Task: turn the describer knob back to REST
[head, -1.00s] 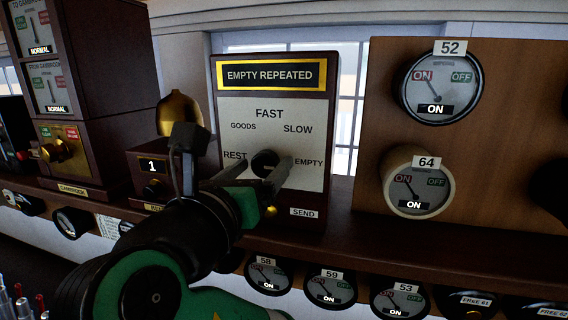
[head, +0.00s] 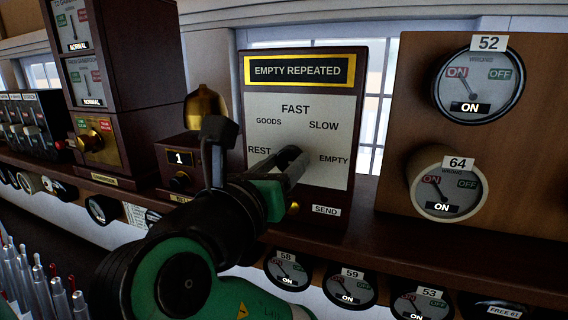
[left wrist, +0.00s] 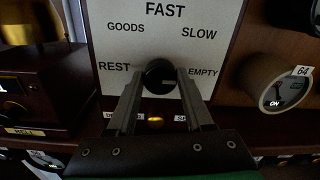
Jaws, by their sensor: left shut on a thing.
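The describer panel (head: 262,118) stands upright on the shelf, headed EMPTY REPEATED. Its dial face carries REST at left, GOODS, FAST, SLOW, and EMPTY at right. The black describer knob (head: 289,154) sits at the middle of the dial, between REST and EMPTY. In the left wrist view the knob (left wrist: 160,76) shows between the two fingertips. My left gripper (head: 288,166) reaches in from the lower left and is shut on the knob. The fingers partly hide the knob, and I cannot tell which label it points to. My right gripper is not in view.
A SEND label (head: 326,211) and a brass button (head: 293,208) are just below the dial. A brass bell (head: 205,108) on a box stands close on the left. A wooden board with round dials (head: 448,182) stands at right. Several dials line the shelf front.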

